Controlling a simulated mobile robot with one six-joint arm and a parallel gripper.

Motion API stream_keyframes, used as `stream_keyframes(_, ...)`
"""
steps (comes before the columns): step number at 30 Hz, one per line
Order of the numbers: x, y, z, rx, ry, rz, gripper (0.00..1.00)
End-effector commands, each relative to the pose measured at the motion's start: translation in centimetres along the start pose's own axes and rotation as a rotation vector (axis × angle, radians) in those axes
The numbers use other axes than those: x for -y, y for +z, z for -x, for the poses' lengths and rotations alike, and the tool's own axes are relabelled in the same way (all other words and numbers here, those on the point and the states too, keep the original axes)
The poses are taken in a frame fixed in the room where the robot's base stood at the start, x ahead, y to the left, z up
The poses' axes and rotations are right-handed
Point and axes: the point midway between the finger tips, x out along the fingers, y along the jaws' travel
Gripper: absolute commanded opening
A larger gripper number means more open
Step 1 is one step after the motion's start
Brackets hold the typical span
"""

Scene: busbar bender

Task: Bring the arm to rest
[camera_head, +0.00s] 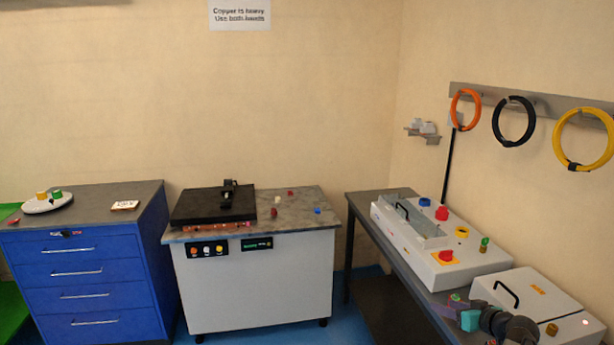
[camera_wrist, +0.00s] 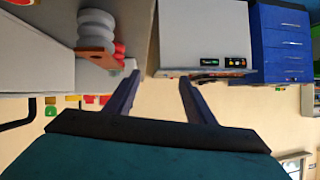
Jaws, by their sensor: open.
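My gripper (camera_head: 455,309) is low at the right in the head view, over the side bench, with dark arm links behind it. In the wrist view my gripper (camera_wrist: 159,80) shows two dark fingers spread apart, with nothing between them. The wrist picture is upside down. Beyond the fingers it shows the grey-white cabinet (camera_wrist: 203,35) and the blue drawer unit (camera_wrist: 281,45). Whether the gripper touches anything on the bench cannot be told.
The side bench (camera_head: 362,205) carries a white control box (camera_head: 400,232) with coloured buttons and a white lidded case (camera_head: 540,290) close to my gripper. A grey-topped cabinet (camera_head: 255,285) holds a black machine (camera_head: 215,205). Blue floor shows between the cabinet and bench.

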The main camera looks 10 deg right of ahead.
Motion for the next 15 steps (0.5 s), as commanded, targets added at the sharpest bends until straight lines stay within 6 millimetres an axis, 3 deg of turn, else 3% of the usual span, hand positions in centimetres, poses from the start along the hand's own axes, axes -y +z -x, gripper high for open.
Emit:
stream_keyframes(1, 1.9, 1.5, -1.9, 0.025, -0.032, 0.005, 0.5)
stream_keyframes(6, 7.1, 5.8, -6.4, 0.109, -0.118, 0.02, 0.5)
stream_keyframes(15, 16.7, 14.9, -12.2, 0.286, -0.261, 0.038, 0.5)
